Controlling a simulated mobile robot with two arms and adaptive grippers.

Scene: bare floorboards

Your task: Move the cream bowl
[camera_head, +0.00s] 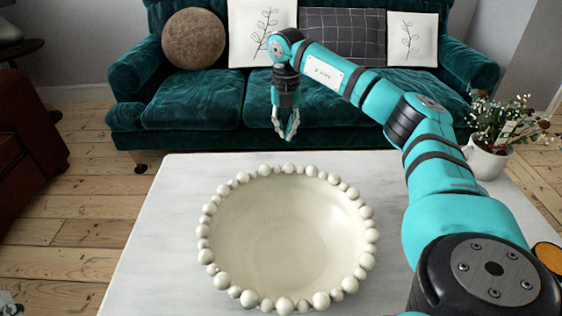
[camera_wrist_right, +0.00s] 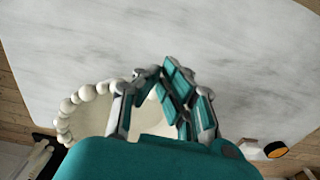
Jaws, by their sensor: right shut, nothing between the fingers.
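The cream bowl (camera_head: 283,237) stands upright on the white marble-look table (camera_head: 165,225), with round beads all around its rim. In the right wrist view part of the bowl's beaded rim (camera_wrist_right: 68,108) shows at the lower left, and the rest is hidden behind my gripper and wrist. My right gripper (camera_head: 286,136) points down beyond the bowl's far rim, above the far part of the table. It is shut, empty and apart from the bowl. It also shows in the right wrist view (camera_wrist_right: 158,70).
A white pot with a leafy plant (camera_head: 490,155) stands at the table's right edge. A teal sofa (camera_head: 200,100) with several cushions is behind the table. A brown leather seat (camera_head: 30,160) is at the far left. The table's left strip is clear.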

